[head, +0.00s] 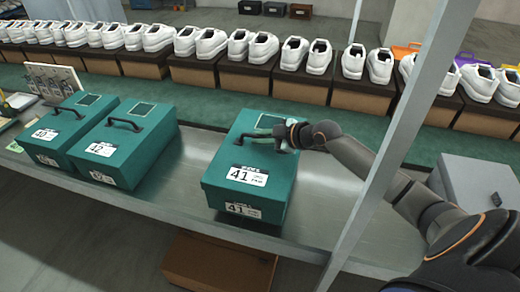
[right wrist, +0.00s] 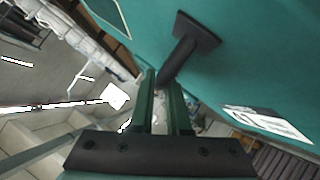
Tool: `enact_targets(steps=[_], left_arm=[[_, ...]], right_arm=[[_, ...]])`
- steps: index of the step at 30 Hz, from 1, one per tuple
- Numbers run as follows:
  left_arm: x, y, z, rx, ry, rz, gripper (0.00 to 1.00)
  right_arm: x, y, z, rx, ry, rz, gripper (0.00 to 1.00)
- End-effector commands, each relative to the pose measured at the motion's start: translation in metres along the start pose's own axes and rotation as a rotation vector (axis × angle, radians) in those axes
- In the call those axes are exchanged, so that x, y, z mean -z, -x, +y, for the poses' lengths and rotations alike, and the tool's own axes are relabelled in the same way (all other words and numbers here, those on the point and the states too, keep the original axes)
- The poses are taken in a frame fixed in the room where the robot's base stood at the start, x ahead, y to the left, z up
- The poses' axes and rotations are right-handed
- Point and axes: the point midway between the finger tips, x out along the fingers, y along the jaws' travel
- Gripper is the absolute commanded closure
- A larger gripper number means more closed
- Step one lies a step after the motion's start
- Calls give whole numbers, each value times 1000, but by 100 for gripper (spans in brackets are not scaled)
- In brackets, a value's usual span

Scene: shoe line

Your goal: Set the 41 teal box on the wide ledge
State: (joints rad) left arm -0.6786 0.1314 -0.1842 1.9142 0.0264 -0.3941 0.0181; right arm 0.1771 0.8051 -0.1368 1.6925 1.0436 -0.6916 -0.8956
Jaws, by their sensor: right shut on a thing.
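The 41 teal box (head: 240,185) has a black handle on its lid and white labels reading 41. It is at the middle of the grey metal ledge (head: 180,200), near its front edge. I cannot tell whether its base touches the ledge. My right gripper (head: 285,136) is shut on the box's handle, reaching in from the right. In the right wrist view the green fingers (right wrist: 160,85) close around the dark handle (right wrist: 185,50), with the teal lid (right wrist: 240,70) beyond. My left gripper is not in view.
Two more teal boxes, one labelled 42 (head: 125,145) and one farther left (head: 68,130), stand on the ledge. White shoes on brown boxes (head: 245,78) line the back. A grey post (head: 370,190) rises right of the 41 box. A grey box (head: 475,182) is at right.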

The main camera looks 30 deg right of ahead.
Motion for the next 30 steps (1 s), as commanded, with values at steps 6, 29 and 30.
enact_targets(steps=[6,29,30], left_arm=[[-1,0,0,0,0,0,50],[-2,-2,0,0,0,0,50],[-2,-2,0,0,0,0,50]], right_arm=[[-13,-11,-10,-8,-2,8,100],[-27,-19,-21,-1,0,1,57],[-27,-19,-21,-1,0,1,55]])
